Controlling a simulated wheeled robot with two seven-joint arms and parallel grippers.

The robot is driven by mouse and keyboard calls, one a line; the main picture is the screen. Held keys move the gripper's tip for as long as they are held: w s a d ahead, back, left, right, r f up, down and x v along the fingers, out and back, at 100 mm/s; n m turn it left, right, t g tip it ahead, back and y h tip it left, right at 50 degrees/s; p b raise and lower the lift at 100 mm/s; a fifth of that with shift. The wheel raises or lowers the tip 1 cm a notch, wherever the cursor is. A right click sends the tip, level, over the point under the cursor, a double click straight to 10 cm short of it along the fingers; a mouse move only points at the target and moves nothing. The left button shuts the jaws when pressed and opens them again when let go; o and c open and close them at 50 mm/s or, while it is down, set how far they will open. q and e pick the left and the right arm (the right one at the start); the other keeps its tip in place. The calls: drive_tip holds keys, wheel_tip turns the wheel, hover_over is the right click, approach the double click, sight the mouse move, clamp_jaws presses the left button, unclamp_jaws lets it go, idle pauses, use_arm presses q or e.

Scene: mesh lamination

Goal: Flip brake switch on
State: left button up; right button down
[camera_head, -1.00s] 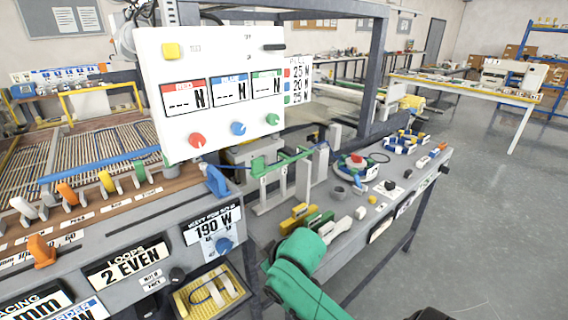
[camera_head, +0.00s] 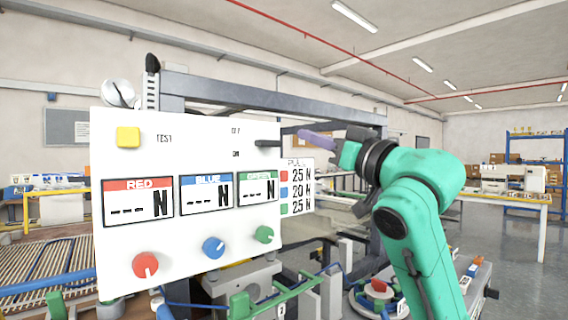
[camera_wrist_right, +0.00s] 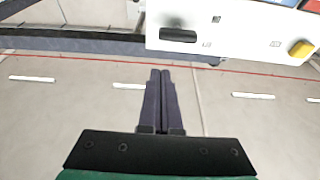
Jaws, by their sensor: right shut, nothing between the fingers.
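The brake switch (camera_head: 267,143) is a black lever at the upper right of the white control panel (camera_head: 190,245). It lies roughly level, beside small labels that are hard to read. It also shows in the right wrist view (camera_wrist_right: 178,35), near the top. My right gripper (camera_head: 302,134) is raised just right of the panel's edge, its fingers pointing left towards the lever. Its fingers are shut and empty in the right wrist view (camera_wrist_right: 160,73), with a gap between them and the lever. My left gripper is out of view.
The panel carries a yellow button (camera_head: 128,137), red, blue and green displays, and red (camera_head: 145,265), blue (camera_head: 213,247) and green (camera_head: 264,234) knobs. A small force card (camera_head: 297,186) sits at its right edge. A dark frame beam (camera_head: 230,90) runs behind it.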

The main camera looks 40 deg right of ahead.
drive_tip(key=s, duration=0.1)
wheel_tip(320, 180, up, 5)
drive_tip(key=p, duration=0.7)
hover_over(269, 143)
drive_tip(key=d, duration=0.2)
drive_tip(key=f+b, duration=0.1)
drive_tip(key=f, duration=0.1)
drive_tip(key=s+f+b, duration=0.1)
drive_tip(key=f, duration=0.1)
drive_tip(key=shift+d, duration=0.15)
drive_tip(key=shift+d+f, duration=0.1)
drive_tip(key=shift+f, duration=0.2)
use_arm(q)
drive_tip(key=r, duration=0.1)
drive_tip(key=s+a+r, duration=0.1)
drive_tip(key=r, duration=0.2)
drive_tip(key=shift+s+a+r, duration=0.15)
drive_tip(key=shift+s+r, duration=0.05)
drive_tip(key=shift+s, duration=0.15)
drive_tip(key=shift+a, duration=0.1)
use_arm(e)
drive_tip(key=shift+r, duration=0.1)
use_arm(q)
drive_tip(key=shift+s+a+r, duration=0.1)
